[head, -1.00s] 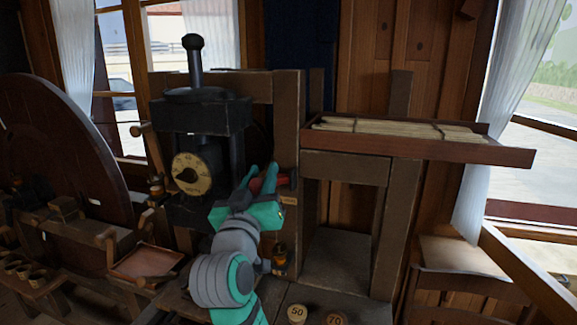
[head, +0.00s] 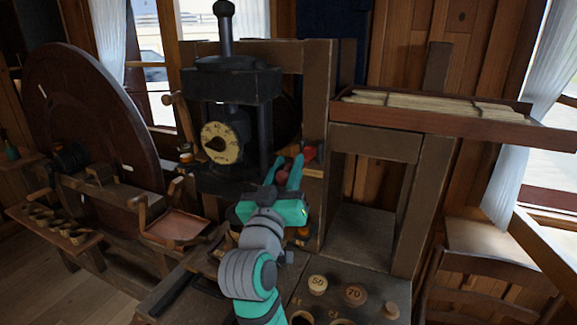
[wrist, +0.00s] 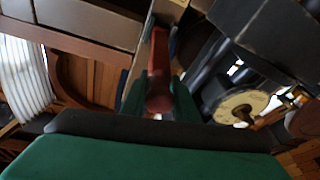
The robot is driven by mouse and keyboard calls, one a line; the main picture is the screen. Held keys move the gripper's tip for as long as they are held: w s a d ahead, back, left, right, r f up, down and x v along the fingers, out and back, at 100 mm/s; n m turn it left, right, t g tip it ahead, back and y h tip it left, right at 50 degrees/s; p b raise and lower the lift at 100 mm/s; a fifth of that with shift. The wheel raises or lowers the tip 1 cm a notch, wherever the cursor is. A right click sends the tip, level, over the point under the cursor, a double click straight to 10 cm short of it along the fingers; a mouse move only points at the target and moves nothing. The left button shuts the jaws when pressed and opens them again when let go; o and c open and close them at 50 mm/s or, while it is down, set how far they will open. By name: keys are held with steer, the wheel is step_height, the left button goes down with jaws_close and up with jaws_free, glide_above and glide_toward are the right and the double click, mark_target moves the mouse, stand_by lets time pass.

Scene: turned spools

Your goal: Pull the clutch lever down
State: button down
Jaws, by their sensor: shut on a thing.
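The clutch lever is a red handle (head: 285,175) on the right post of the dark press, right of the round dial. It slants down and left from its red mount (head: 309,152). My gripper (head: 287,172) has its teal fingers shut around the lever's free end. In the wrist view, the red lever (wrist: 160,78) runs between the two green fingers (wrist: 160,97); its rounded end is in their grasp.
The press's dial (head: 221,143) is close to the left of my gripper. A tray of pale sticks (head: 430,125) juts out at the right. Round tokens marked 50 (head: 317,284) and 70 (head: 355,295) sit on the bench below. A large dark wheel (head: 95,125) stands at the left.

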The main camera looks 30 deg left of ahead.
steer(key=shift+s+r, duration=0.15)
steer(key=c, duration=1.4)
jaws_free()
steer(key=v, duration=1.1)
